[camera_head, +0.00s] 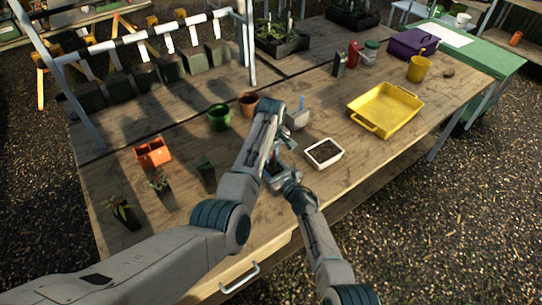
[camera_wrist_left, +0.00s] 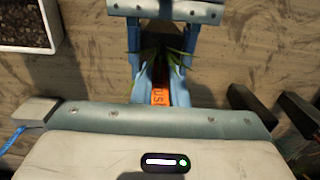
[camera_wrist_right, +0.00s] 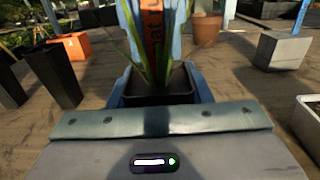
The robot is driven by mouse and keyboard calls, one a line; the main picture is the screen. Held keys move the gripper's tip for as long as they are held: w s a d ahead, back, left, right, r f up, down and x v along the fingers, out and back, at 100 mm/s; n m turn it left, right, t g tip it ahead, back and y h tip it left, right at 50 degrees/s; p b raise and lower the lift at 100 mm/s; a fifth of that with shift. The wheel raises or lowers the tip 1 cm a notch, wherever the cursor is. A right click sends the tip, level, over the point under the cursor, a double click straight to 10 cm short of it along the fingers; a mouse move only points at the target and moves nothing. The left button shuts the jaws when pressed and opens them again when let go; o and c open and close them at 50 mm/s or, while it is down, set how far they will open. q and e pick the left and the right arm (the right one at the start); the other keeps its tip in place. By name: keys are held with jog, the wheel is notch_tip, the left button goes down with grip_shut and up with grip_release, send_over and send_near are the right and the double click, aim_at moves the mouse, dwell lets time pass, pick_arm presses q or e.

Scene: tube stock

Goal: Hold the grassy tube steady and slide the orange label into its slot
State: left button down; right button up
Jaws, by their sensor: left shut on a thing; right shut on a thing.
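The grassy tube (camera_wrist_right: 160,98) is a dark square pot with long green leaves, upright between the fingers of my right gripper (camera_wrist_right: 160,85). My right gripper (camera_head: 284,177) is shut on it, above the table. The orange label (camera_wrist_right: 153,35) stands upright among the leaves, with dark lettering. In the left wrist view the label (camera_wrist_left: 160,97) is between the fingers of my left gripper (camera_wrist_left: 160,85), which is shut on it. My left gripper (camera_head: 284,148) is above the tube. The slot and the label's lower end are hidden; I cannot tell whether they meet.
A grey block (camera_head: 298,119) with a blue piece stands close behind the grippers. A white soil tray (camera_head: 324,154) is to the right, with a yellow tray (camera_head: 385,109) beyond. Dark pots (camera_head: 206,174), an orange container (camera_head: 152,152) and a green pot (camera_head: 219,117) stand left.

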pick_arm(q)
jog(key=shift+f, duration=0.25)
jog(key=c, duration=1.3)
grip_release()
jog(key=shift+c, duration=0.2)
notch_tip(320, 180, up, 12)
pick_arm(e)
jog(key=o, duration=1.1)
jog(key=shift+o, duration=0.2)
